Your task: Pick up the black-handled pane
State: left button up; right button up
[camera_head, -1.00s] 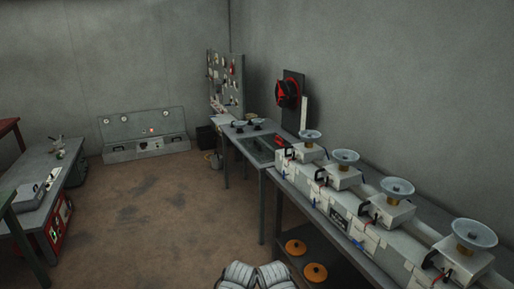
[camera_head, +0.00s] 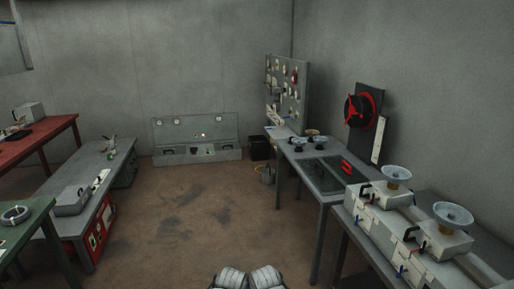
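A dark glassy pane (camera_head: 320,175) lies flat on the grey table (camera_head: 287,158) right of the middle. A red handle-like piece (camera_head: 346,167) shows at its right side. Behind it, on the same table, are small dark, round-topped pieces (camera_head: 297,144). They may be the black handles of a pane, but they are too small to tell.
A bench with boxy units (camera_head: 378,196) topped by glass dishes (camera_head: 397,172) stands at the right. A pegboard (camera_head: 288,92) and a black-and-red round device (camera_head: 360,111) stand behind the table. Tables line the left. The brown floor (camera_head: 190,215) in the middle is clear.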

aim_at(326, 182)
jog(key=i+j+z, duration=0.1)
jog(key=i, duration=0.65)
jog(key=i+j, duration=0.15)
jog(key=i, duration=0.65)
jog(key=i+j+z, duration=0.1)
jog(key=i+z, duration=0.3)
jog(key=i+j+z, duration=0.15)
jog(key=i+z, duration=0.25)
jog(key=i+j+z, duration=0.15)
jog(key=j+z, duration=0.25)
jog(key=i+j+z, duration=0.25)
jog(key=z, duration=0.15)
jog(key=i+j+z, duration=0.15)
jog(key=j, duration=0.2)
jog(key=i+j+z, duration=0.15)
jog(key=j, duration=0.2)
